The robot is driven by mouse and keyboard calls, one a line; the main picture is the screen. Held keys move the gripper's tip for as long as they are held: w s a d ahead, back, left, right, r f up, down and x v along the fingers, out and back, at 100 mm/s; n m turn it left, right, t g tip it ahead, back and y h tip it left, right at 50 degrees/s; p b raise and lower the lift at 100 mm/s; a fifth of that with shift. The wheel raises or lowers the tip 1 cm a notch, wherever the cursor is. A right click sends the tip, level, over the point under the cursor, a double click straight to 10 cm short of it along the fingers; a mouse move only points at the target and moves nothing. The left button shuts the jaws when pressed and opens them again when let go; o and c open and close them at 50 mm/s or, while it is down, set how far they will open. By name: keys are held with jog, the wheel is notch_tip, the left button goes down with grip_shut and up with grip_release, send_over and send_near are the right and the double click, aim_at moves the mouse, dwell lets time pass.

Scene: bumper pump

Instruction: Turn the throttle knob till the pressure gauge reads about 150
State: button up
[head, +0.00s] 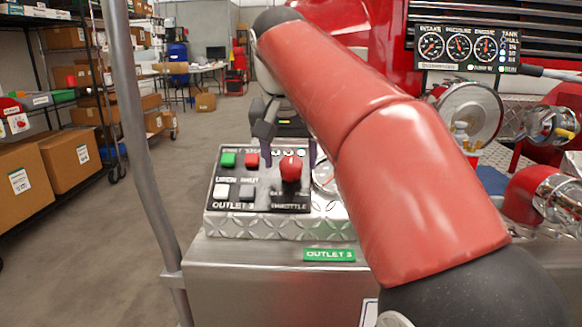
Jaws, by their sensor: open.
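My gripper (289,158) is open, pointing down, with one dark finger on each side of the knob. I cannot tell whether the fingers touch it. The pressure gauge (459,46) is the middle of three dials on a black panel at the upper right. Its needle is too small to read surely. My red arm hides the area right of the knob.
A green button (228,159) and a red button (252,160) sit left of the knob, with pale buttons below. A grey pole (133,140) stands left of the panel. Pipe fittings (550,124) are at the right. Shelves with boxes (65,161) stand far left, beyond open floor.

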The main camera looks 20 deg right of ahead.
jog(key=shift+x, duration=0.75)
jog(key=c, duration=1)
jog(key=shift+r+m, duration=0.1)
jog(key=shift+m, duration=0.2)
jog(key=shift+m+p, duration=0.5)
jog(key=shift+m, duration=0.3)
jog(key=shift+m+y+p, duration=0.4)
jog(key=shift+m, duration=1.2)
